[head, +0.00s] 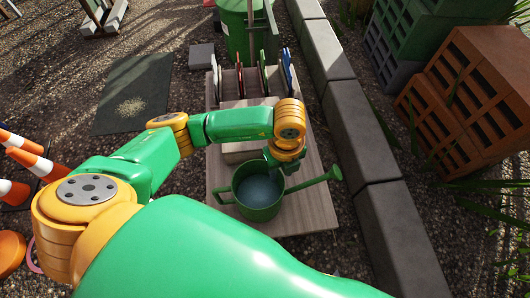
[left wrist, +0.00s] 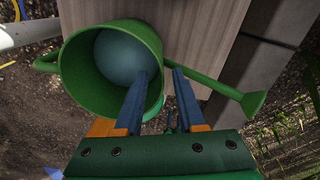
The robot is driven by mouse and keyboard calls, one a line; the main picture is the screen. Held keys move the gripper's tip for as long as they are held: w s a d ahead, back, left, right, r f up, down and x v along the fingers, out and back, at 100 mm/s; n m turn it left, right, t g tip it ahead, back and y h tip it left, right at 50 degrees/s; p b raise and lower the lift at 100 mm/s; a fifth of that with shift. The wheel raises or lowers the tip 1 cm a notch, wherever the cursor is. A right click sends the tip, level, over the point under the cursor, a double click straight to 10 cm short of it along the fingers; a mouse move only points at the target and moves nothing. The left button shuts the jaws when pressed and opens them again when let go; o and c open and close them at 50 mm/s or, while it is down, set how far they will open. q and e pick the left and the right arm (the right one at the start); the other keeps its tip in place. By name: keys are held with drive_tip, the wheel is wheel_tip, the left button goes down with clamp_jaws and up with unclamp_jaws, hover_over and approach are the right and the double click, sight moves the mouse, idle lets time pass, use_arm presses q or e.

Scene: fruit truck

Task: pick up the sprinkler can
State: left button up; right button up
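The green sprinkler can (head: 240,205) stands upright on a wooden board, its open top up, with its handle to the left and its spout reaching right. Its inside looks blue-grey. My left gripper (head: 276,162) is at the can's rim on the spout side, and its fingertips are hard to make out in the head view. In the left wrist view, the blue fingers of my left gripper (left wrist: 161,74) are apart, one over the opening of the can (left wrist: 78,72) and one outside its wall. I cannot tell whether they touch it. My right gripper is not in view.
The wooden board (head: 312,205) holds a rack of upright tools behind the can. A stone curb (head: 365,130) runs along the right, with orange crates (head: 480,95) beyond. A dark mat (head: 115,75) lies on the gravel.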

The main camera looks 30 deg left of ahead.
sight(281, 177)
use_arm(q)
wheel_tip(281, 177, down, 3)
drive_tip(key=shift+f, duration=0.2)
drive_tip(key=shift+r, duration=0.1)
clamp_jaws()
drive_tip(key=shift+w, duration=0.1)
idle(0.5)
idle(0.5)
